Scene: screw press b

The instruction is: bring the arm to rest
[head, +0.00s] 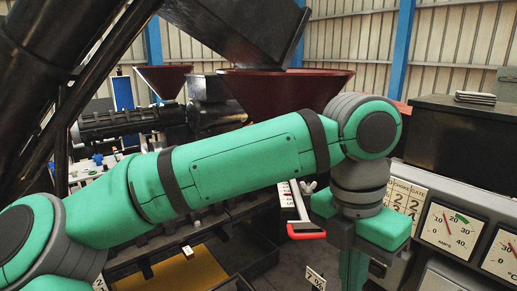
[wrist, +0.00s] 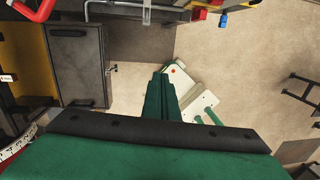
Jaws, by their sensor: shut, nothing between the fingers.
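My arm stretches across the head view from lower left to right, bent at a joint on the right with the wrist pointing down. My gripper (head: 353,268) hangs at the lower right, and its lower end is cut off by the frame's edge. In the wrist view my gripper (wrist: 160,82) points away over the floor. Its green fingers are together with nothing between them. Nothing is seen touching the fingers.
A gauge panel (head: 427,238) stands close right of my gripper. A red-handled lever (head: 306,235) is just left of it. A dark red hopper (head: 290,92) is behind my arm. The wrist view shows a dark cabinet (wrist: 78,68) at left and bare floor (wrist: 240,65) at right.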

